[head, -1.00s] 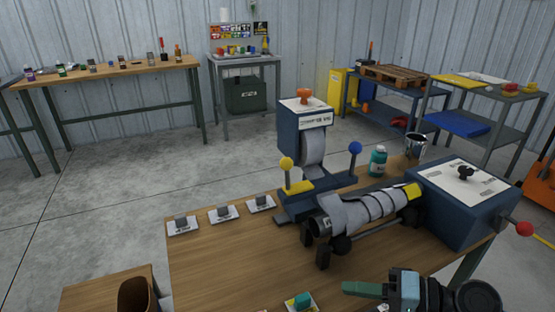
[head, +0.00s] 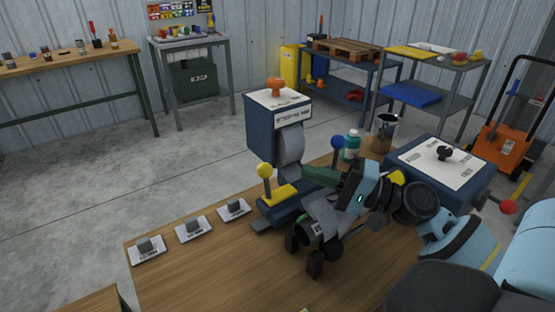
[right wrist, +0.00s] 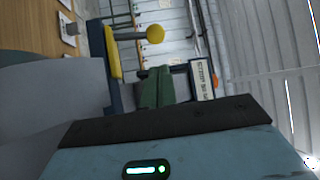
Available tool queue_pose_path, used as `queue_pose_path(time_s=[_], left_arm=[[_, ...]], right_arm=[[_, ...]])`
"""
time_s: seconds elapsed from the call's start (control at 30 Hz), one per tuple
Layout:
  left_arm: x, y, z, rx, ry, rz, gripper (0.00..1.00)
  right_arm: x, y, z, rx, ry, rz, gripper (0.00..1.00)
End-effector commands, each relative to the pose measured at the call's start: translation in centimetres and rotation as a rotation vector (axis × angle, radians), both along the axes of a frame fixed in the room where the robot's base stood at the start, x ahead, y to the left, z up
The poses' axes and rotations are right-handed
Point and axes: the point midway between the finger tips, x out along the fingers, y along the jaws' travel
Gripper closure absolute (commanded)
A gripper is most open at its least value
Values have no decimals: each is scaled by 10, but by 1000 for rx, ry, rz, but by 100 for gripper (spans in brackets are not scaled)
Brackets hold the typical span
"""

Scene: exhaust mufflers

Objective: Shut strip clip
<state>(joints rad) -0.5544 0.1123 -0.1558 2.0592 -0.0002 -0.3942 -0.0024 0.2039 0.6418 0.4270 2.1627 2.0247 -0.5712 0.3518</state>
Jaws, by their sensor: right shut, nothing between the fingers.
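The blue strip machine (head: 262,125) stands on the wooden table with a grey strip (head: 291,146) hanging down its front. At its base are a yellow clip piece (head: 284,194) with a yellow-knobbed lever (head: 264,172), standing upright, and a blue-knobbed lever (head: 338,143). Which part is the strip clip is not marked. My right gripper (head: 312,173) is shut and empty, its green fingers between the two levers, close to the strip; contact cannot be told. The right wrist view shows the fingers (right wrist: 153,88) near the yellow knob (right wrist: 155,34). My left gripper is out of view.
A grey muffler (head: 312,232) lies on black supports below my right arm, partly hidden. Several small grey blocks on white cards line the table's left edge, one card (head: 146,250) nearest. A teal bottle (head: 351,145), a metal can (head: 386,127) and a blue box (head: 440,170) stand right.

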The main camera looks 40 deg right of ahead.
Motion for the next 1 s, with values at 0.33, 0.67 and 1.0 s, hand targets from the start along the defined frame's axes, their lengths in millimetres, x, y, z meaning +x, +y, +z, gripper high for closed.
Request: queue_pose_path(time_s=[0.33, 0.67, 1.0], left_arm=[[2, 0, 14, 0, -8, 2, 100], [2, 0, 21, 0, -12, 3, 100], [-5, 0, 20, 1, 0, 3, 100]], right_arm=[[40, 28, 11, -3, -4, 2, 100], [61, 43, 13, -2, -1, 0, 100], [62, 44, 12, -2, 0, 0, 100]])
